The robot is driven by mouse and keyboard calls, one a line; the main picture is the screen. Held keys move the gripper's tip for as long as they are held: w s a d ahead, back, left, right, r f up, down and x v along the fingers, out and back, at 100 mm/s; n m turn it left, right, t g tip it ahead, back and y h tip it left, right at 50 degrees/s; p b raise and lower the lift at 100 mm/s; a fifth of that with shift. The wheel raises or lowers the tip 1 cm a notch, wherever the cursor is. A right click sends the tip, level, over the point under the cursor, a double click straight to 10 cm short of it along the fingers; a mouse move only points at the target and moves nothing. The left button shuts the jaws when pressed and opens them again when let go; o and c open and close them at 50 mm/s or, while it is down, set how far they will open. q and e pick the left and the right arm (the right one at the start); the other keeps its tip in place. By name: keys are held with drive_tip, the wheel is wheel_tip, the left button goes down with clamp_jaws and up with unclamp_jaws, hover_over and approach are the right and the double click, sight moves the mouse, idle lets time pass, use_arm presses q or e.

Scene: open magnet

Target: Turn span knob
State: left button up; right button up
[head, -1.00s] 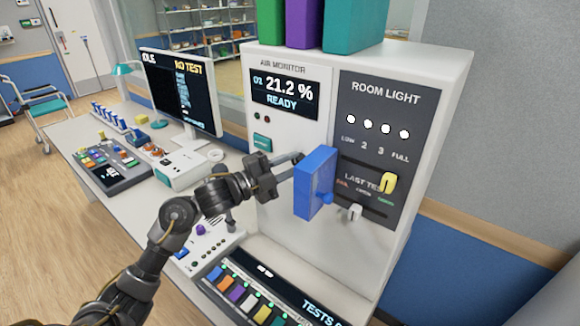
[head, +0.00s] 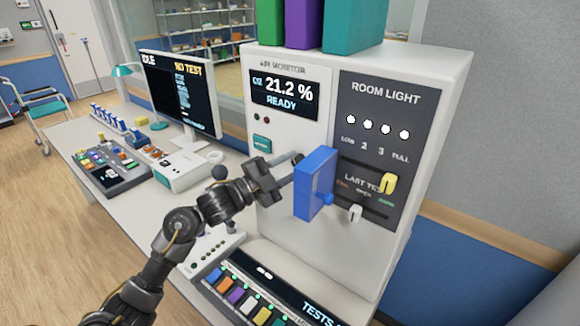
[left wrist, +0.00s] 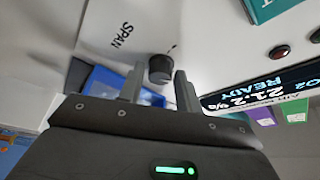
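The span knob (left wrist: 161,68) is a short dark round knob on the white panel, beside the printed word SPAN, in the left wrist view. In the head view it shows as a small dark shape (head: 298,158) on the air monitor's front, partly hidden. My left gripper (left wrist: 159,72) is open, its two fingers pointing at the panel. The knob appears between the fingertips, with a gap on each side; I cannot tell how deep it sits between them. In the head view my left gripper (head: 288,168) is just left of the blue panel. My right gripper is not in view.
A blue panel (head: 316,184) stands out from the monitor's front, close right of the fingers. The display (head: 284,94) reads 21.2 % READY. A teal button (head: 262,143) is above the gripper.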

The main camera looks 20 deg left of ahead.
use_arm(q)
drive_tip(key=shift+o, duration=1.1)
drive_tip(key=shift+a, duration=0.1)
drive_tip(key=b+v, duration=0.3)
drive_tip(key=v, duration=0.7)
drive_tip(key=shift+s+a+b, duration=0.25)
drive_tip(key=shift+s+b, duration=0.05)
drive_tip(key=shift+f, duration=0.2)
